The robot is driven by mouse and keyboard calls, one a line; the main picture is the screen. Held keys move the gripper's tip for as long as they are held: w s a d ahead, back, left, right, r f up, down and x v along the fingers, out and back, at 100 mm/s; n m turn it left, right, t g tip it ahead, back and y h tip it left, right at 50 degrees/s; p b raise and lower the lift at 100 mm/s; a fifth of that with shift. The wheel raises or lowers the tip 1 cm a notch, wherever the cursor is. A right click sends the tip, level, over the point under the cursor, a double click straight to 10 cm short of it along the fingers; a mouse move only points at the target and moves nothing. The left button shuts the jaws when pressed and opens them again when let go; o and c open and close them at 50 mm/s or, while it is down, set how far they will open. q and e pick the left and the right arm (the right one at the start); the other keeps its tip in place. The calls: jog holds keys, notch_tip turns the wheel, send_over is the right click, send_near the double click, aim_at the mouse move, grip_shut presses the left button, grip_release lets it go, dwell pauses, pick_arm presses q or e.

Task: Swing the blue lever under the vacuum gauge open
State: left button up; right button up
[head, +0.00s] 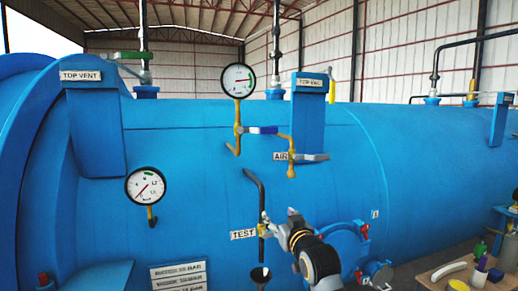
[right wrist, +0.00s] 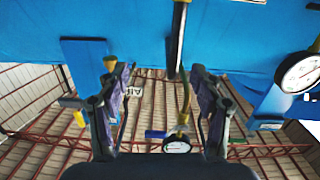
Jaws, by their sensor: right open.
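The vacuum gauge (head: 238,81) is the upper round dial, on a brass pipe on the blue vessel. The blue lever (head: 262,130) lies about level just under it, pointing right from the brass valve. In the right wrist view, which is turned over, the gauge (right wrist: 176,145) and the blue lever (right wrist: 155,134) show low, beyond the fingers. My right gripper (head: 266,222) is below the lever, near the TEST label, and apart from the lever. In the right wrist view its two fingers (right wrist: 163,75) are spread with nothing held. My left gripper is not in view.
A grey AIR lever (head: 312,157) sits right of and below the blue lever. A dark bent pipe (head: 257,185) rises close to my right gripper. A second gauge (head: 146,186) is at left. The TOP VAC bracket (head: 309,115) stands at right. A cluttered table (head: 430,275) is at lower right.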

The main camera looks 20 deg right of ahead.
notch_tip(320, 180, up, 11)
jog(key=w+t, duration=0.2)
jog(key=t, duration=0.3)
send_near(270, 129)
jog(key=p+x, duration=0.7)
jog(key=x, duration=0.4)
jog(key=shift+s+a+r, duration=0.1)
jog(key=shift+a, duration=0.05)
jog(key=shift+c, duration=0.4)
